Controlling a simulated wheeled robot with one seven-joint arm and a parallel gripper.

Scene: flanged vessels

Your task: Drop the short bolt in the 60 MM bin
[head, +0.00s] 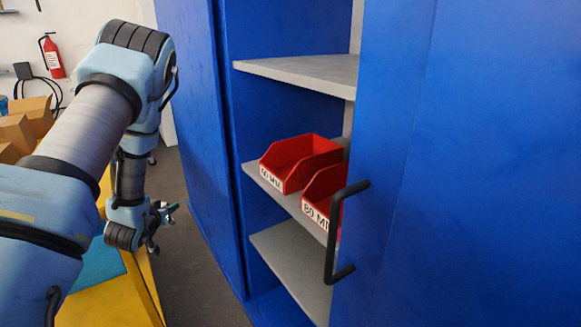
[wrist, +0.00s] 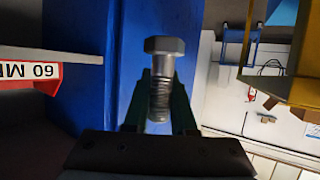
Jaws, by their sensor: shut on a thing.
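A grey hex-head bolt (wrist: 162,66) stands between the fingers of my gripper (wrist: 159,108) in the wrist view, its head at the top of the picture and its threaded shank between the fingers. My gripper is shut on it. In the head view my gripper (head: 164,213) is left of the open cabinet, outside it; the bolt is too small to make out there. The red 60 MM bin (head: 298,158) sits on the cabinet's middle shelf, open at the top. In the wrist view part of the 60 MM bin (wrist: 42,84) shows at the left edge, apart from the bolt.
A red 80 MM bin (head: 322,190) stands beside it on the same shelf (head: 256,172), partly hidden by the blue cabinet door (head: 450,170) with its black handle (head: 332,235). An upper shelf (head: 300,70) lies above the bins. A yellow bench (head: 105,300) is at lower left.

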